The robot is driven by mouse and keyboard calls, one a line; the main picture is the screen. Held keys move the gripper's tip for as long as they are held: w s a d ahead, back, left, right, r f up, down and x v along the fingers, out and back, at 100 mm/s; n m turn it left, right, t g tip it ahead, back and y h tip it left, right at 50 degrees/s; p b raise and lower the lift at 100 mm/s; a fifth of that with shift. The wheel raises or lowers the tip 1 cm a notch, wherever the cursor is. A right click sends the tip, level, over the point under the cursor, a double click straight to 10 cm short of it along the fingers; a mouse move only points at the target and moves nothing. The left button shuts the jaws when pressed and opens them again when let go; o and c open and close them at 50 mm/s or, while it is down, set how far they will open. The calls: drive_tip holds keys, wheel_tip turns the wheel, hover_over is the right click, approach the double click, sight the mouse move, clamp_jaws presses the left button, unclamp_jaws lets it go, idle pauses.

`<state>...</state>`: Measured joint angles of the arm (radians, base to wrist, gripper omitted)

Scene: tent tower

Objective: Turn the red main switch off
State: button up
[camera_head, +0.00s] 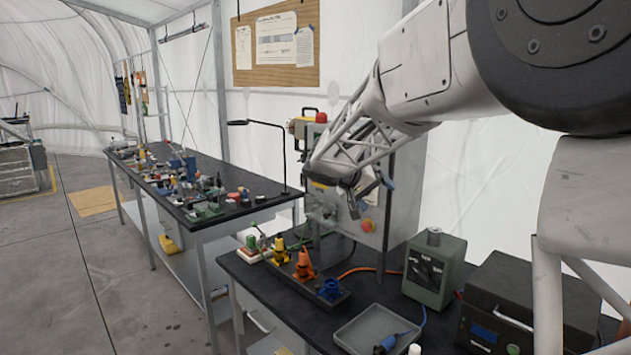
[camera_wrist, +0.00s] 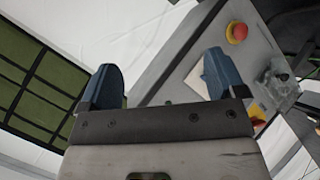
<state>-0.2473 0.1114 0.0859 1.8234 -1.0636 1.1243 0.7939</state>
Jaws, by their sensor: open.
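A grey electrical panel (camera_head: 403,190) stands upright behind the bench. A red control on a yellow base (camera_head: 368,226) is on its lower front. The wrist view shows a round red button on yellow (camera_wrist: 237,31) at upper right, and another red and yellow part (camera_wrist: 258,121) right of the jaws. I cannot tell which is the main switch. My gripper (camera_head: 370,194) is in front of the panel, above the lower red control. Its blue fingertips (camera_wrist: 160,76) are apart with nothing between them. The right finger overlaps a pale plate on the panel.
The near bench (camera_head: 300,305) holds coloured parts on a rack (camera_head: 304,266), a grey tray (camera_head: 378,330), a green box (camera_head: 434,270) and a black case (camera_head: 512,300). A cluttered long bench (camera_head: 245,215) and thin lamp (camera_head: 283,140) stand left.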

drive_tip(key=w+a+f+t+h, duration=0.1)
drive_tip(key=w+a+f+t, duration=0.2)
drive_tip(key=w+a, duration=0.8)
drive_tip(key=w+a+f+t+h, duration=0.2)
drive_tip(key=w+a+f+t, duration=0.1)
drive_tip(key=w+a, duration=0.9)
drive_tip(key=w+t, duration=0.1)
drive_tip(key=w, duration=0.3)
drive_tip(key=shift+w+a+f+n+t, duration=0.15)
drive_tip(key=shift+w+f+n+t, duration=0.15)
drive_tip(key=shift+w+f+t, duration=0.1)
drive_tip(key=x, duration=0.7)
drive_tip(key=shift+w+d, duration=0.2)
drive_tip(key=shift+d, duration=0.2)
drive_tip(key=c, duration=0.9)
